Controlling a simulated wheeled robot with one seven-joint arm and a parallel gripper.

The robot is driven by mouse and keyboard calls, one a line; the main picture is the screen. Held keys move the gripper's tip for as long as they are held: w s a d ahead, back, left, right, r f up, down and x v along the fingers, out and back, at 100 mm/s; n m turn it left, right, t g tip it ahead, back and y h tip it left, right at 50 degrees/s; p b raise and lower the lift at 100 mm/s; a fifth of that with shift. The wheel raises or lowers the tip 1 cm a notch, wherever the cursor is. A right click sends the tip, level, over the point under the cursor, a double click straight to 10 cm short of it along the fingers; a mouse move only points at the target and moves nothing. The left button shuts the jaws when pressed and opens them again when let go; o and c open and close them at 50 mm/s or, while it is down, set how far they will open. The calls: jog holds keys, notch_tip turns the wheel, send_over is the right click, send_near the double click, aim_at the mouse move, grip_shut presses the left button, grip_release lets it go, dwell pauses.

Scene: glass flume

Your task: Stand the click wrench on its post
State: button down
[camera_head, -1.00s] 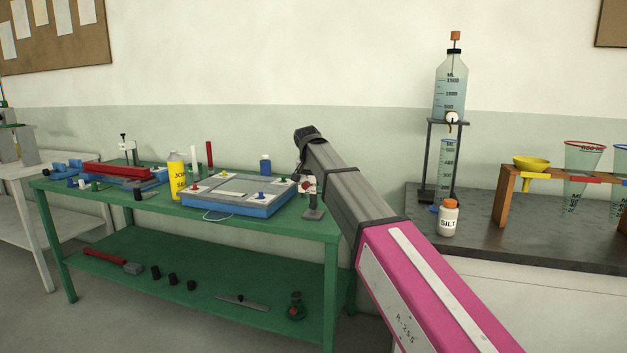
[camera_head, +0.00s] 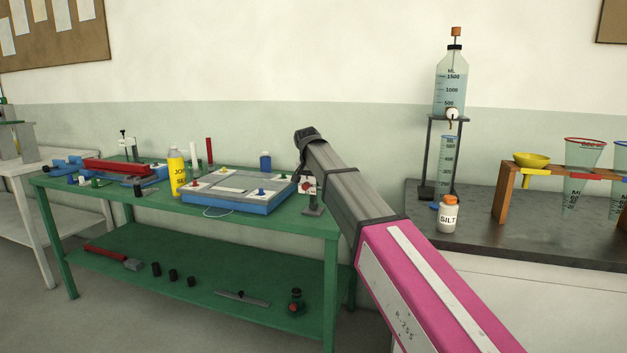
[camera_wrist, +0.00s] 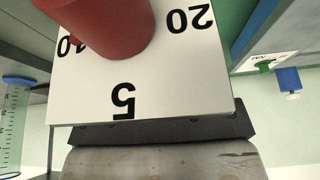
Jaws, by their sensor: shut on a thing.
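The thing in my gripper (camera_wrist: 160,132) is a white block (camera_wrist: 85,95) with the numbers 5, 10 and 20 and a red round knob (camera_wrist: 105,25). I take it for the click wrench, but its full shape is hidden. It fills the middle of the wrist view, against the dark jaw edge. In the head view a small white and red part (camera_head: 308,186) shows beside my arm, above the green bench's right end. Just below it is a small dark grey stand (camera_head: 313,211), perhaps the post. I cannot tell whether they touch.
The green bench (camera_head: 110,206) holds a blue and grey tray (camera_head: 235,204), a yellow bottle (camera_head: 177,172) and a red bar (camera_head: 117,167). Right of my arm, a dark counter (camera_head: 500,232) carries a silt jar (camera_head: 448,214), a bottle stand and a wooden funnel rack (camera_head: 505,195).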

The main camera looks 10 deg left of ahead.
jog(key=shift+f, duration=0.15)
jog(key=c, duration=0.8)
grip_release()
